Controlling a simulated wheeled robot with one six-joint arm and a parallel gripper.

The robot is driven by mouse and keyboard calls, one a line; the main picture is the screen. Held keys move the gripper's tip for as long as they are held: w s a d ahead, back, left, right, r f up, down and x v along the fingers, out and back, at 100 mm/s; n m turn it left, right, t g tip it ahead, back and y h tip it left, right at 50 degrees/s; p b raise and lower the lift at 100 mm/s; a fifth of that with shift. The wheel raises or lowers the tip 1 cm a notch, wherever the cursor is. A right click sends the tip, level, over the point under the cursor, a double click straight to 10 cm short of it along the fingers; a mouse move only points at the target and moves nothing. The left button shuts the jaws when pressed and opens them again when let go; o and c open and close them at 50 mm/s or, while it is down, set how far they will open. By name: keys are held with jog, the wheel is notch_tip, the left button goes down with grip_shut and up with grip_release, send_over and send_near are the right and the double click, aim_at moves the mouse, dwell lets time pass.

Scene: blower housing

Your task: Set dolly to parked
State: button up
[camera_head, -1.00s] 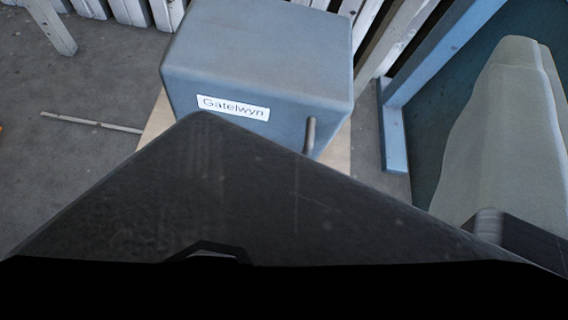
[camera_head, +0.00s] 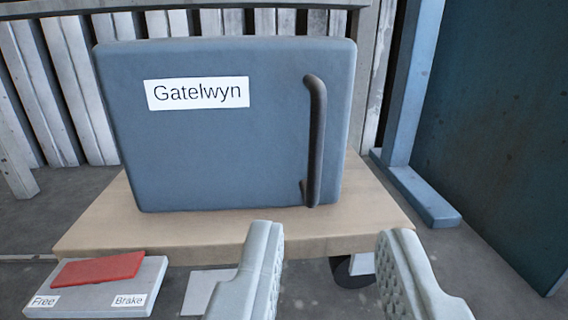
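The dolly (camera_head: 230,236) is a low wooden platform, with a dark caster (camera_head: 350,273) showing under its right front. A blue-grey box (camera_head: 220,135) labelled Gatelwyn, with a dark vertical handle (camera_head: 315,140), stands on it. At the lower left is a grey plate (camera_head: 130,287) marked "Free" at its left end and "Brake" at its right end. A red pedal (camera_head: 100,269) lies across the plate, its left end lower than its right in the picture. My gripper (camera_head: 325,240) is open and empty in front of the dolly, to the right of the pedal and apart from it.
A white fence (camera_head: 75,90) stands behind the box. A blue post with a foot (camera_head: 425,205) and a dark teal panel (camera_head: 500,130) stand at the right. A pale flat piece (camera_head: 205,288) lies below the dolly's front edge. Grey floor shows at the lower middle.

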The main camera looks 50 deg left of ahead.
aim_at(317, 121)
jog(key=x, duration=1.7)
jog(key=shift+w+a+f, duration=0.1)
jog(key=shift+a, duration=0.1)
grip_shut()
